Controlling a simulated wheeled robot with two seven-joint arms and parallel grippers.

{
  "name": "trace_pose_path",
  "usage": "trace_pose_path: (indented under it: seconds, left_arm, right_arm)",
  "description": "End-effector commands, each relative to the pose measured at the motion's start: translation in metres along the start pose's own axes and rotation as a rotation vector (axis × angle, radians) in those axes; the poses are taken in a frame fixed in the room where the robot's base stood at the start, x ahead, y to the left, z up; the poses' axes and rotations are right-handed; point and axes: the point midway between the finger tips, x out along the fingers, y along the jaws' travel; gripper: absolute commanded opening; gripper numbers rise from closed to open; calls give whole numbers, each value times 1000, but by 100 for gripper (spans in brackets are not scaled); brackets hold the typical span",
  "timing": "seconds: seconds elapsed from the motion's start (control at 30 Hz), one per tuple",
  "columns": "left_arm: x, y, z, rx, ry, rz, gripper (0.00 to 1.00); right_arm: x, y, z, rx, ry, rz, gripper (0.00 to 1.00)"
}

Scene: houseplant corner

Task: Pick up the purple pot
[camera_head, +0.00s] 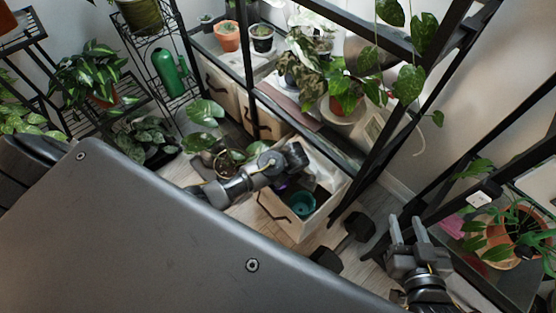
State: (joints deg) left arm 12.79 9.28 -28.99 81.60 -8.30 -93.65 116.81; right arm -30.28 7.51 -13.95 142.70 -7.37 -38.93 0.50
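A small bit of purple (281,187), likely the purple pot, shows inside the open wooden drawer (277,212); most of it is hidden by my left gripper and arm. My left gripper (296,157) is over the back part of the drawer, right above the purple patch. Its fingertips are not clear, so I cannot tell whether it is open or touches the pot. A teal pot (303,206) stands in the drawer in front of it. My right gripper (407,227) is open and empty at the lower right, apart from the drawer, with two fingers pointing up the picture.
A black-framed shelf with potted plants stands above the drawer; one post (368,180) runs beside its right side. A potted plant (225,162) is left of the drawer. A plant in an orange pot (512,238) stands right of my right gripper. A green bottle (168,72) is far left.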

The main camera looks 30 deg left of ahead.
Motion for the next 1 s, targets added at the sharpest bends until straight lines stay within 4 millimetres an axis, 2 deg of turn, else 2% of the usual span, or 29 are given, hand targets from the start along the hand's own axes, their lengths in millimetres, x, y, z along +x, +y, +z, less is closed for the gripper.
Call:
trace_pose_path:
  seconds: [0.03, 0.3, 0.43, 0.67, 0.93, 1.0]
  left_arm:
    - [10, -1, 1, 0, 1, -2, 89]
    - [34, -2, 1, 1, 1, 1, 89]
    - [38, -2, 1, 0, 1, 0, 89]
    - [38, -2, 0, 0, 1, 1, 89]
    - [38, -2, 0, 0, 1, 1, 56]
    - [38, -2, 0, 0, 1, 1, 56]
  right_arm:
    - [2, -5, -6, -4, 58, -13, 36]
    - [-3, -26, -48, -14, 322, -77, 36]
    - [-6, -30, -57, -14, 373, -90, 36]
    - [-6, -31, -59, -14, 380, -91, 36]
    - [-6, -30, -59, -14, 378, -91, 36]
    - [-6, -30, -58, -14, 378, -91, 36]
